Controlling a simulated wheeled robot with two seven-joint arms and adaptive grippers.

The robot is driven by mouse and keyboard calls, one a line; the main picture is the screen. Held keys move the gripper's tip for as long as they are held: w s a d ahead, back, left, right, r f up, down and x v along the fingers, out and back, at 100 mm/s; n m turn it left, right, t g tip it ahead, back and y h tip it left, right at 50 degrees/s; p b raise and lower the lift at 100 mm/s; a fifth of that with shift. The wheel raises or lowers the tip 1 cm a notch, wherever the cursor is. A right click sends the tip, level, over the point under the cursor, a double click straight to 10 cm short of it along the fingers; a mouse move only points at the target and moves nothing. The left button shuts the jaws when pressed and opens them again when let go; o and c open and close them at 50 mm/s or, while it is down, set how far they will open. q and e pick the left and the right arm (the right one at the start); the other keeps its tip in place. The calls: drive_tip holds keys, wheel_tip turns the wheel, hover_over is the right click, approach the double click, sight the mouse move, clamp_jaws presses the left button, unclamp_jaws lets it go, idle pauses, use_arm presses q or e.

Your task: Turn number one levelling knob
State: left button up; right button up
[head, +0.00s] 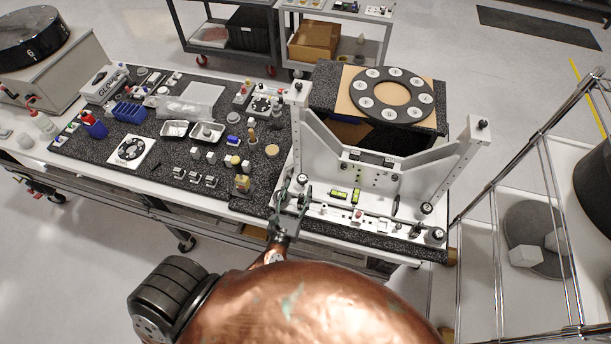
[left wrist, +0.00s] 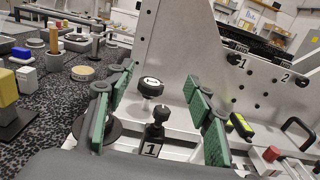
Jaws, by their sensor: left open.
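The mirror fixture (head: 375,170) is a pale metal frame at the right end of the bench. In the left wrist view, a small black knob (left wrist: 157,131) stands upright behind a plate marked "1" (left wrist: 151,150). My left gripper (head: 293,190) is open over the fixture's front left corner. Its green-padded fingers (left wrist: 157,82) lie on either side of the knobs, apart from the small one. Whether they touch the larger one, I cannot tell. My right gripper is out of view.
Yellow-green levels (head: 338,194) and a red-topped part (head: 357,214) sit along the fixture base to the right. More black knobs (head: 427,208) stand at its right end. Several small parts cover the dark mat (head: 165,180) to the left. A black ring (head: 392,95) lies behind.

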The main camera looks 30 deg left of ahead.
sight(300, 183)
use_arm(q)
wheel_tip(300, 183, down, 2)
drive_tip(key=shift+s+a+f+b, duration=0.1)
drive_tip(key=shift+a+f+b, duration=0.05)
drive_tip(key=shift+b, duration=0.9)
drive_tip(key=shift+f+b, duration=0.6)
drive_tip(key=shift+f, duration=0.2)
drive_tip(key=shift+a, duration=0.1)
drive_tip(key=shift+w, duration=0.4)
drive_tip(key=p+x, duration=0.1)
drive_tip(key=x, duration=0.6)
drive_tip(key=shift+a+p, duration=0.1)
drive_tip(key=shift+p, duration=0.2)
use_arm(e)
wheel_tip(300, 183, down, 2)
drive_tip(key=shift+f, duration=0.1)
